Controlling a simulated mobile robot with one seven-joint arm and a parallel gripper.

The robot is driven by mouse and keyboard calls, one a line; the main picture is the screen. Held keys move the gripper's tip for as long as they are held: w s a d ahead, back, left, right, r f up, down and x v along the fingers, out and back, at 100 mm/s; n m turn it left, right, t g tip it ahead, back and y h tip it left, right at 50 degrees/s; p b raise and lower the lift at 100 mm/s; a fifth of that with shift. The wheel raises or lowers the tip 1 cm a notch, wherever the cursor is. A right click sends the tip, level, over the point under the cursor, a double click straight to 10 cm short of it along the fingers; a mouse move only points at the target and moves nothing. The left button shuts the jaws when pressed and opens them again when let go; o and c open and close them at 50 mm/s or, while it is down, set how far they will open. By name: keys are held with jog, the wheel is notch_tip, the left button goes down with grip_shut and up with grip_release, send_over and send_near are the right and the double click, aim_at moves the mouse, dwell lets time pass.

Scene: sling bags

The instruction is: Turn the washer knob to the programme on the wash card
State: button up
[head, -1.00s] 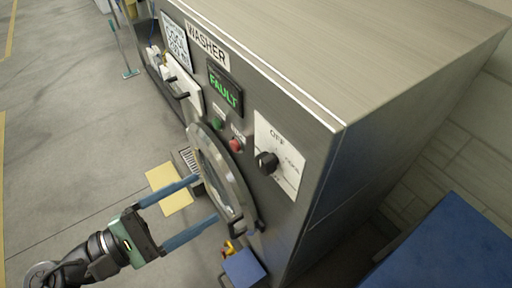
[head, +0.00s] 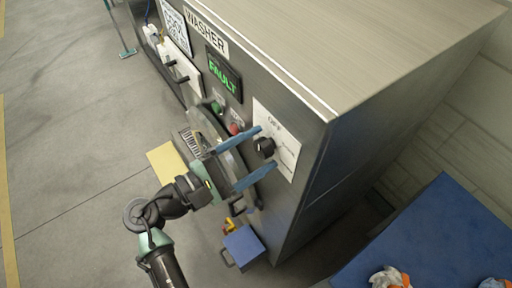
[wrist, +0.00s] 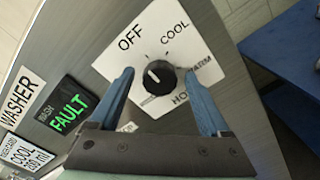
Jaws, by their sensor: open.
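The black round washer knob (head: 264,147) sits on a white dial plate (head: 290,160) on the washer's front. In the wrist view the knob (wrist: 160,77) has a white mark pointing up and left, roughly towards OFF. COOL, WARM and HOT are printed around it. My gripper (head: 267,149) is open, its blue fingers either side of the knob; the wrist view shows both fingertips (wrist: 159,74) with gaps to it. I cannot tell whether they reach its depth. The wash card (wrist: 27,155) at the left of the panel reads COOL and 200 ml.
A green FAULT display (head: 223,73) and green (head: 216,107) and red (head: 234,128) buttons are left of the knob. A blue bin (head: 243,246) stands below; a blue table (head: 440,240) is at right.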

jog(key=shift+c, duration=0.3)
grip_shut()
jog(key=shift+f, duration=0.1)
jog(key=m+b, duration=0.2)
jog(key=m, duration=0.1)
jog(key=shift+f+b, duration=0.1)
jog(key=shift+b, duration=0.2)
jog(key=m+b, duration=0.3)
jog(key=shift+f+m, duration=0.1)
jog(key=shift+m, duration=0.2)
jog(key=m+b, duration=0.2)
jog(key=shift+b, duration=0.4)
jog(key=shift+m+b, duration=1.2)
jog(key=shift+m, duration=0.3)
jog(key=shift+r, duration=0.2)
